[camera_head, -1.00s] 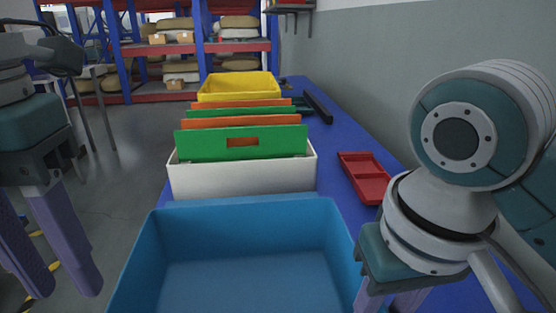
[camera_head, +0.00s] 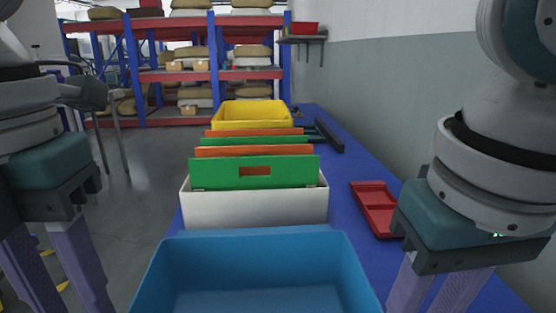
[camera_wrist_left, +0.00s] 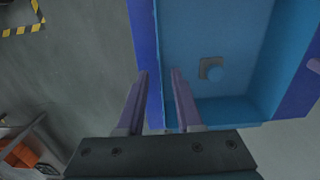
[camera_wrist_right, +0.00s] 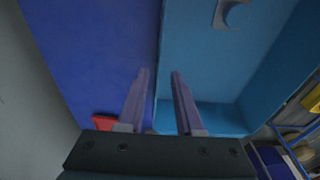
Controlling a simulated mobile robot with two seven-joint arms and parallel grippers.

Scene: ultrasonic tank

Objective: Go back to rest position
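The blue tank (camera_head: 255,245) stands at the front of the blue table and looks empty in the part seen in the head view. My left gripper (camera_head: 45,285) hangs left of the tank, fingers pointing down; in the left wrist view its fingers (camera_wrist_left: 158,80) are apart with nothing between them. My right gripper (camera_head: 430,290) hangs right of the tank above the table, fingertips cut off by the frame; in the right wrist view its fingers (camera_wrist_right: 159,78) are apart and empty. A small round fitting (camera_wrist_left: 212,70) shows inside the tank.
Behind the tank stand a white box (camera_head: 255,208) with green and orange panels and a yellow bin (camera_head: 250,112). A red tray (camera_head: 374,208) lies on the blue table (camera_head: 340,170) at the right. A grey wall (camera_head: 430,90) borders the right side. Open floor lies left.

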